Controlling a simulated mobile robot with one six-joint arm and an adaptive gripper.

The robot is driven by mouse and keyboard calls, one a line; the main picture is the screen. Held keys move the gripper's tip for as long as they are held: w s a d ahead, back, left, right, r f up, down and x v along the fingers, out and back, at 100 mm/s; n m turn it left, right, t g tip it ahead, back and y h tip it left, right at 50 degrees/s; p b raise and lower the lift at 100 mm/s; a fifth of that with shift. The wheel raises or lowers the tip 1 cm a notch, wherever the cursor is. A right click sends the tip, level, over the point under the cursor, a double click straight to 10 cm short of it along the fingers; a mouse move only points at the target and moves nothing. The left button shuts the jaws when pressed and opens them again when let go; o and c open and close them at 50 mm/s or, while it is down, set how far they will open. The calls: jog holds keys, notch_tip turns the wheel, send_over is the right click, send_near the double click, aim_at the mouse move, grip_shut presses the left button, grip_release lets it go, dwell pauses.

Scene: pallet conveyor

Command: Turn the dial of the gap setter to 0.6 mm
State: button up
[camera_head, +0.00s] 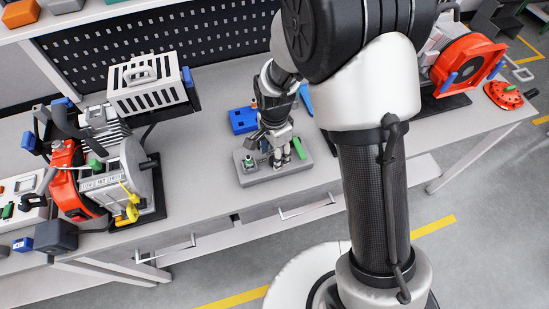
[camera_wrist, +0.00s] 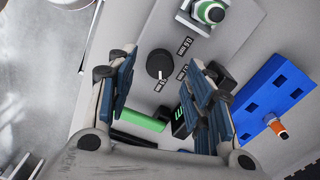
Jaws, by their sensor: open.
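The gap setter is a grey plate (camera_head: 262,179) on the bench; its light surface also shows in the wrist view (camera_wrist: 226,45). A round black dial (camera_wrist: 160,63) sits on it, with small dark value labels around it, too small to read surely. My gripper (camera_head: 275,159) is over the plate, pointing down. In the wrist view my gripper (camera_wrist: 163,58) is open, its fingers on either side of the dial, with gaps showing. I cannot tell how far above the dial the tips are. In the head view the gripper hides the dial.
A green bar (camera_wrist: 140,115) and a white-and-green knob (camera_wrist: 210,12) are near the dial. A blue block (camera_wrist: 265,100) with an orange-tipped part stands close beside the plate. A red-and-grey machine (camera_head: 120,180) stands left, an orange one (camera_head: 468,62) right. The front bench strip is clear.

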jog(key=shift+f, duration=1.2)
jog(key=shift+c, duration=0.3)
jog(key=c, duration=1)
